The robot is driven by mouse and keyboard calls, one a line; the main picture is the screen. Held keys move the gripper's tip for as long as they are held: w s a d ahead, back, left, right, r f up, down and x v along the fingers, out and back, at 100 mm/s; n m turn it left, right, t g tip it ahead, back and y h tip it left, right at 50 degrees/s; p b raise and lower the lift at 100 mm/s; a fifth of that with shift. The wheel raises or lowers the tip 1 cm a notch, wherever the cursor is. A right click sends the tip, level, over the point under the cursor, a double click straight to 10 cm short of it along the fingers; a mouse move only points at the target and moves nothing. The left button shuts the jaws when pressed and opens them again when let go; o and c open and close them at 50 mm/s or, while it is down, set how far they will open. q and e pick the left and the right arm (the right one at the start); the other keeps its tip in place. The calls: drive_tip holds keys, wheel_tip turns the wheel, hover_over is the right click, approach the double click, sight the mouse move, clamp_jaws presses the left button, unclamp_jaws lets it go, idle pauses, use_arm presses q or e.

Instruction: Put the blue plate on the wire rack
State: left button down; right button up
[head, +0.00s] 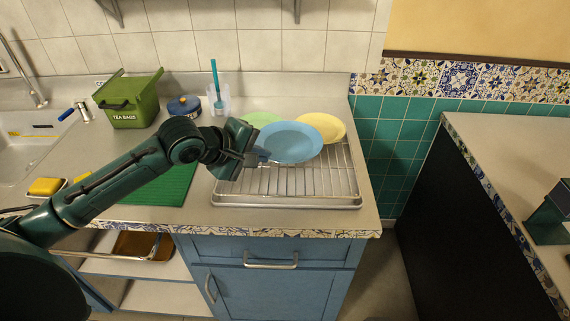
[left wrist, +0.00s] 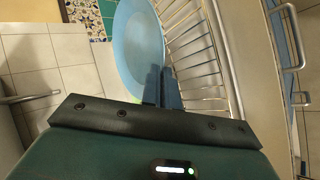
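The blue plate (head: 291,141) is over the back part of the wire rack (head: 300,183) in the head view, overlapping a green plate and a yellow plate. My left gripper (head: 261,156) is at its left rim, with the fingers close together on it. In the left wrist view the two fingers (left wrist: 162,88) meet the near rim of the blue plate (left wrist: 138,45), with the rack bars (left wrist: 195,55) beside it. I cannot tell whether the plate touches the rack. A dark green part at the right edge seems to be my right gripper (head: 550,215); its fingers are not clear.
A green plate (head: 262,119) and yellow plate (head: 328,126) are behind the blue one. A green mat (head: 170,187), tea bag box (head: 130,100), blue-lidded pot (head: 184,106) and clear cup with a teal utensil (head: 218,98) are left. The rack's front is bare.

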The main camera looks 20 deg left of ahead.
use_arm(q)
wheel_tip(320, 180, down, 8)
idle(0.4)
drive_tip(key=c, duration=2.1)
unclamp_jaws()
drive_tip(key=shift+f, duration=0.15)
drive_tip(key=shift+o, duration=0.7)
